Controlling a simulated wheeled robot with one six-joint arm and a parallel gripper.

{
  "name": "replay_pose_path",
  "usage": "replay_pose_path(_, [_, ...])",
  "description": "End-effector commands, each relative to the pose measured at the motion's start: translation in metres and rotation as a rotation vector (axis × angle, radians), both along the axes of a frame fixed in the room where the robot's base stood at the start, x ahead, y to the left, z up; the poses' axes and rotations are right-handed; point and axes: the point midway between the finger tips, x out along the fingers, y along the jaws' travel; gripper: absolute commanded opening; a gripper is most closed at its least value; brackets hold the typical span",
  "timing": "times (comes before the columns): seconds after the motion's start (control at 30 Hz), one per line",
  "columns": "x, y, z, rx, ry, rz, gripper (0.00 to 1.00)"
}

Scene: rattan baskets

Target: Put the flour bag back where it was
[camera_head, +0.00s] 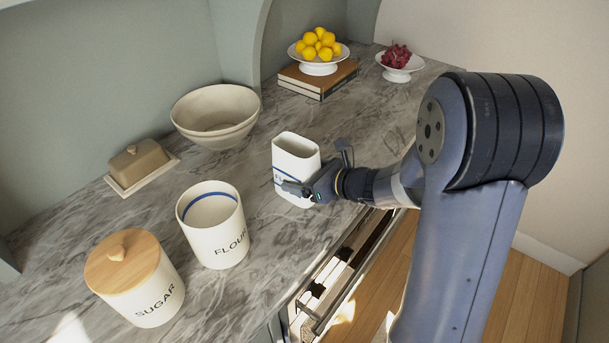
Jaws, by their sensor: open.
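The flour bag (291,160) is a white, upright, open-topped pack with a blue band and partly hidden lettering starting "FL". It stands on the marble counter (365,118) near the front edge. My gripper (318,170) is open at its right side. One finger reaches across the bag's front face, and the other shows at its right rear. I cannot tell whether the fingers touch it. A white canister (222,243) marked FLOUR, lidless with a blue line inside, stands to the left and nearer.
A SUGAR canister (150,302) with a wooden lid stands nearest. A butter dish (138,165), a cream bowl (216,117), books (318,82) under a lemon stand and a bowl of grapes (400,69) line the back. An open drawer (338,272) is below the front edge.

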Motion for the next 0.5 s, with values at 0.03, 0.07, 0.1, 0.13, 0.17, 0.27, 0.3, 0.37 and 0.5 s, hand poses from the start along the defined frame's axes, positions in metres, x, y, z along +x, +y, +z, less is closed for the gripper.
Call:
replay_pose_path(0.03, [0.0, 0.0, 0.002, 0.0, 0.0, 0.0, 0.81])
replay_pose_path(0.07, [0.0, 0.0, 0.004, 0.0, 0.0, 0.0, 0.81])
replay_pose_path(0.1, [0.0, 0.0, 0.006, 0.0, 0.0, 0.0, 0.81])
replay_pose_path(0.13, [-0.002, -0.005, 0.006, 0.0, -0.002, -0.003, 0.81])
replay_pose_path(0.17, [-0.005, -0.008, 0.008, 0.0, -0.003, -0.003, 0.81])
replay_pose_path(0.27, [-0.016, -0.023, 0.015, 0.0, -0.004, -0.005, 0.81])
replay_pose_path(0.3, [-0.021, -0.03, 0.019, -0.001, -0.004, -0.006, 0.81])
replay_pose_path(0.37, [-0.028, -0.04, 0.024, 0.0, -0.005, -0.007, 0.81])
replay_pose_path(0.5, [-0.045, -0.061, 0.035, 0.0, -0.004, -0.005, 0.81])
